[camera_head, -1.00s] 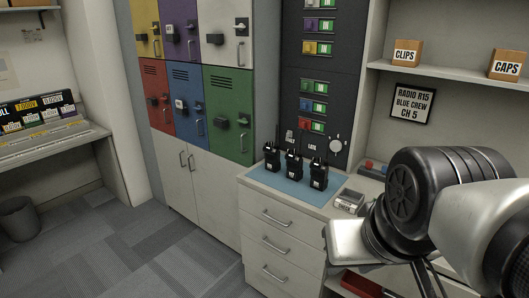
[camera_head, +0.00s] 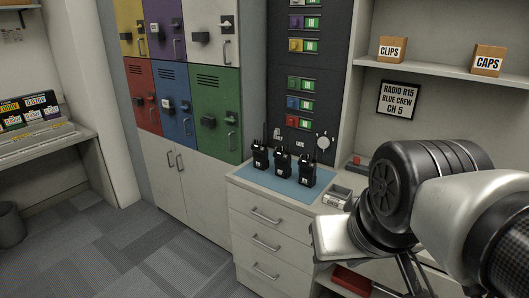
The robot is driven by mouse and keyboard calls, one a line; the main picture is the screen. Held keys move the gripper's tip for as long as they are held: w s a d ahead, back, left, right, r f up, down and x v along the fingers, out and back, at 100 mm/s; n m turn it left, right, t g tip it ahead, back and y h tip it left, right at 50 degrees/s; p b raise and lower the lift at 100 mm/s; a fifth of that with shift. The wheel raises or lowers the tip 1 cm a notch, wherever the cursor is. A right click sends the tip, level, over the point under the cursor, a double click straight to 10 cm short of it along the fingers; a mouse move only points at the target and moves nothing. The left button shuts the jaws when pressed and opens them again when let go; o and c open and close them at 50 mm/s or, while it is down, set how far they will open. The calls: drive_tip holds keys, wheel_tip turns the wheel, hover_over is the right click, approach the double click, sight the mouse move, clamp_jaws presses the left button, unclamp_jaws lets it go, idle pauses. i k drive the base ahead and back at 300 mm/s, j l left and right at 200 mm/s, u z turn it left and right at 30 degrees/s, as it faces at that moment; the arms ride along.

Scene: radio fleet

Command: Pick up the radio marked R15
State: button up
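Three black handheld radios with antennas stand upright in a row on a blue mat (camera_head: 247,165) on top of a grey drawer cabinet: a left radio (camera_head: 260,157), a middle radio (camera_head: 282,164) and a right radio (camera_head: 307,172). Each has a small pale label, too small to read, so I cannot tell which is R15. A sign (camera_head: 397,100) on the wall reads "RADIO R15 BLUE CREW CH 5". My arm fills the lower right, right of the radios and apart from them. My gripper (camera_head: 408,278) shows only partly at the bottom edge; its opening cannot be made out.
A small labelled box (camera_head: 337,198) sits on the counter right of the mat. Coloured lockers (camera_head: 180,90) and a dark switch panel (camera_head: 305,65) stand behind. A red object (camera_head: 352,280) lies low beside the drawers (camera_head: 265,240). Grey floor (camera_head: 130,250) is clear at left.

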sight(260, 152)
drive_tip(key=i+j+z, duration=0.15)
drive_tip(key=z, duration=0.45)
drive_tip(key=i+j+z, duration=0.15)
drive_tip(key=j, duration=0.2)
drive_tip(key=i+j+z, duration=0.2)
drive_tip(key=j, duration=0.15)
drive_tip(key=i+j+z, duration=0.15)
drive_tip(key=j, duration=0.25)
drive_tip(key=i+j, duration=0.15)
drive_tip(key=j, duration=0.25)
drive_tip(key=i+j, duration=0.1)
drive_tip(key=j, duration=0.3)
drive_tip(key=i+j+z, duration=0.1)
drive_tip(key=j, duration=0.25)
drive_tip(key=i+j, duration=0.15)
drive_tip(key=j, duration=0.25)
drive_tip(key=i+j, duration=0.1)
drive_tip(key=j, duration=0.3)
drive_tip(key=i+j, duration=0.1)
drive_tip(key=j, duration=0.3)
drive_tip(key=i+j+z, duration=0.1)
drive_tip(key=j, duration=0.3)
